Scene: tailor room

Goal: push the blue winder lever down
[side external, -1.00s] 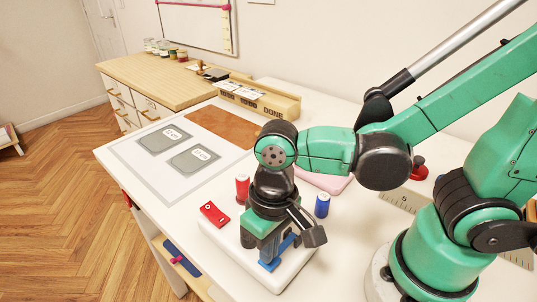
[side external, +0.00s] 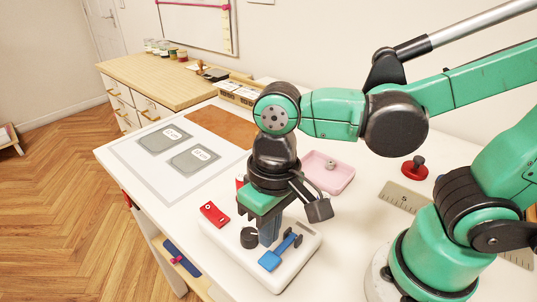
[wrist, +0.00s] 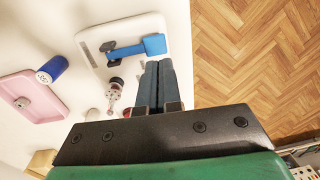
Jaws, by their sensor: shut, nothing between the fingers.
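The blue winder lever (side external: 280,252) sits on a white base (side external: 290,270). It slants from a dark pivot at its right end down to a wide paddle that looks low, close to the base; any gap is too small to tell. In the wrist view the lever (wrist: 130,49) lies across the upper part of the base (wrist: 90,38). My gripper (side external: 268,240) points down, shut and empty, just behind the lever in the side view. In the wrist view its closed fingertips (wrist: 158,66) lie just below the paddle in the picture, with no clear contact.
A dark knob (side external: 249,238) stands on the base left of my fingers. A blue spool (wrist: 52,69) and a pink tray (side external: 328,172) are nearby. The grey mat (side external: 180,185) side is open.

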